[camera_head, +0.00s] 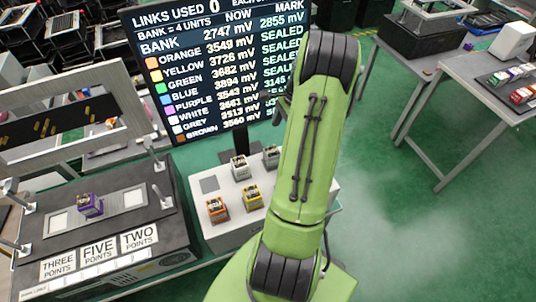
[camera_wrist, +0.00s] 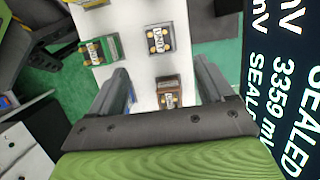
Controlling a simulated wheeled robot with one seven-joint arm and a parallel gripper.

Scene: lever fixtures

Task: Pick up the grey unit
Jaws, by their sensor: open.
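In the wrist view, a grey box-shaped unit (camera_wrist: 159,40) with a white label and yellowish round tops stands on a white table (camera_wrist: 140,75). My gripper (camera_wrist: 161,70) is open and empty, with its two fingers apart above the table. The grey unit is beyond the fingertips in the picture. A brown unit (camera_wrist: 168,92) shows between the fingers, nearer the palm. A green unit (camera_wrist: 102,50) stands left of the grey one. In the head view my green arm hides the gripper and part of the table; two pale units (camera_head: 240,167) (camera_head: 272,155) show, and I cannot tell which is grey.
An orange unit (camera_head: 217,208) and a yellow unit (camera_head: 252,198) stand on the white table. A purple unit (camera_head: 90,205) sits on the dark bench at left. A large screen (camera_head: 220,70) stands behind the table. Green floor is open at right, before a grey table (camera_head: 475,85).

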